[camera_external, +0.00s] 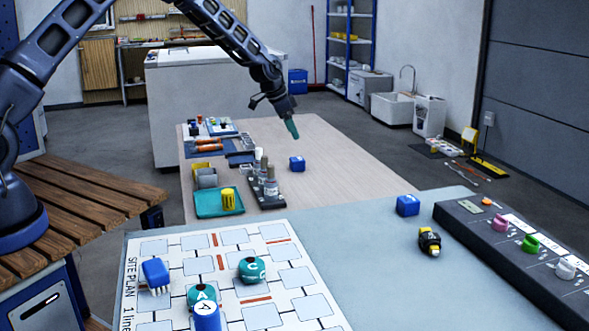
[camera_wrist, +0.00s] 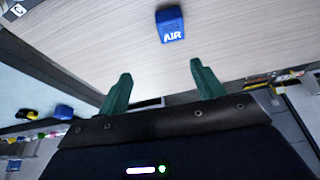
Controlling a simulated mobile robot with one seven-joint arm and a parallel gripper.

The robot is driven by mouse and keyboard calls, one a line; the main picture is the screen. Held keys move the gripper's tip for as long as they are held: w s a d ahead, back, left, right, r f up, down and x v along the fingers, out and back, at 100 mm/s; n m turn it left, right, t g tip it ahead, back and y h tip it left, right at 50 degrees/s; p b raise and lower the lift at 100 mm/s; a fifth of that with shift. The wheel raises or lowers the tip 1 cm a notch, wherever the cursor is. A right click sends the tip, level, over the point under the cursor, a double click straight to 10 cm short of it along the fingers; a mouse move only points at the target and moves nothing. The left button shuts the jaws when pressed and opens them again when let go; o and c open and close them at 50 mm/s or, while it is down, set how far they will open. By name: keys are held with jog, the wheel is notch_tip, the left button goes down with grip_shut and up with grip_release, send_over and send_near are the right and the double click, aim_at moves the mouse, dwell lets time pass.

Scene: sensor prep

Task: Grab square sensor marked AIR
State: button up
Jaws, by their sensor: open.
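The blue square sensor marked AIR (camera_wrist: 170,25) lies on the wooden tabletop in the wrist view, ahead of my fingers and near the top edge. In the external view a blue block on the wooden table, likely the same sensor (camera_external: 297,163), sits below and slightly right of my gripper (camera_external: 291,128). My gripper also shows in the wrist view (camera_wrist: 163,90), with its two green fingers spread apart and nothing between them. It hangs above the table, apart from the sensor.
Another blue block (camera_external: 408,205) and a yellow-black part (camera_external: 429,241) lie on the pale blue table beside a grey control panel (camera_external: 500,245). A dark rack of bottles (camera_external: 264,190) stands left of the sensor. A teal tray (camera_external: 207,204) is farther left. The wooden table's right side is clear.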

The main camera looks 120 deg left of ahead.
jog(key=s+a+f, duration=0.2)
send_over(297, 159)
jog(key=s, duration=0.1)
jog(key=f, duration=0.4)
jog(key=shift+d+f, duration=0.3)
jog(key=shift+f, duration=0.1)
jog(key=shift+s+d+x, duration=0.1)
jog(key=shift+s+x, duration=0.05)
jog(key=shift+x, duration=1.25)
jog(key=shift+s+d+x, duration=0.1)
jog(key=shift+x, duration=1.25)
jog(key=shift+f, duration=0.1)
jog(key=c, duration=1.1)
